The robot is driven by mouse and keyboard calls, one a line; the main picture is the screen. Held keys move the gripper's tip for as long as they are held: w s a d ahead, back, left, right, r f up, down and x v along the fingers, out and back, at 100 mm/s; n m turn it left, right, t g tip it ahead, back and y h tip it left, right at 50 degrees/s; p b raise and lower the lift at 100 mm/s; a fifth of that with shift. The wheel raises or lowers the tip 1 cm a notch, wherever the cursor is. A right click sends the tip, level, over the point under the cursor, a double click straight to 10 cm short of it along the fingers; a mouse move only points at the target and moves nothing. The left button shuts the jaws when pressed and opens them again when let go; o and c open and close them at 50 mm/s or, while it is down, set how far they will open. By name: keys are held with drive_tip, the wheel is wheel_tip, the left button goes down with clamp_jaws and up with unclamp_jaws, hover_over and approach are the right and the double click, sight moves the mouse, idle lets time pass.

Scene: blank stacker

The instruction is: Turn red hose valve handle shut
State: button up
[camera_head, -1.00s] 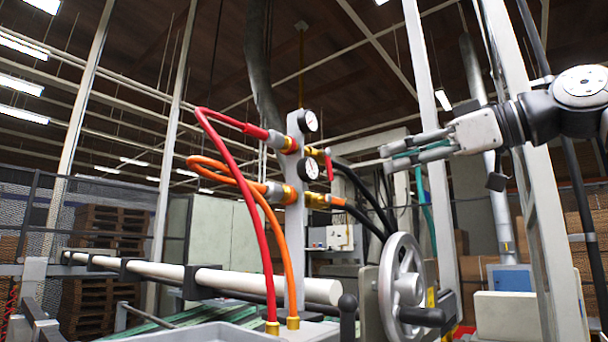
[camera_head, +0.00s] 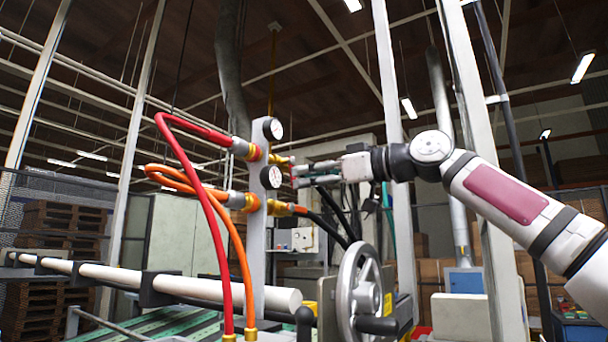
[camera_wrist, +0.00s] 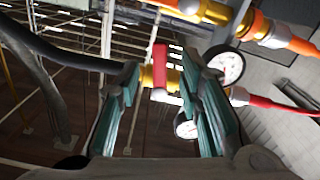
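The red hose (camera_head: 211,210) joins the upper fitting of a grey upright post (camera_head: 256,225). Its brass valve (camera_wrist: 153,78) and red handle (camera_wrist: 160,56) show between the fingers in the wrist view. In the head view, my gripper hides the handle. My gripper (camera_head: 303,175) is at the right of the post, beside the upper valve. In the wrist view, my gripper (camera_wrist: 161,72) is open, with a teal-padded finger on each side of the handle. I cannot tell whether either finger touches it.
Gauges (camera_head: 271,177) sit close by on the post. The orange hose (camera_head: 245,270) and its lower valve (camera_head: 285,208) lie just below my gripper. Black hoses (camera_head: 335,230) run down behind. A handwheel (camera_head: 359,290) stands below right, and a white bar (camera_head: 200,285) crosses in front.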

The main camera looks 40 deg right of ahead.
drive_tip(key=shift+x, duration=1.05)
clamp_jaws()
drive_tip(key=m+b, duration=0.1)
drive_tip(key=a+m+b, duration=0.1)
drive_tip(key=m, duration=0.1)
drive_tip(key=shift+s+f, duration=0.1)
drive_tip(key=shift+s, duration=0.1)
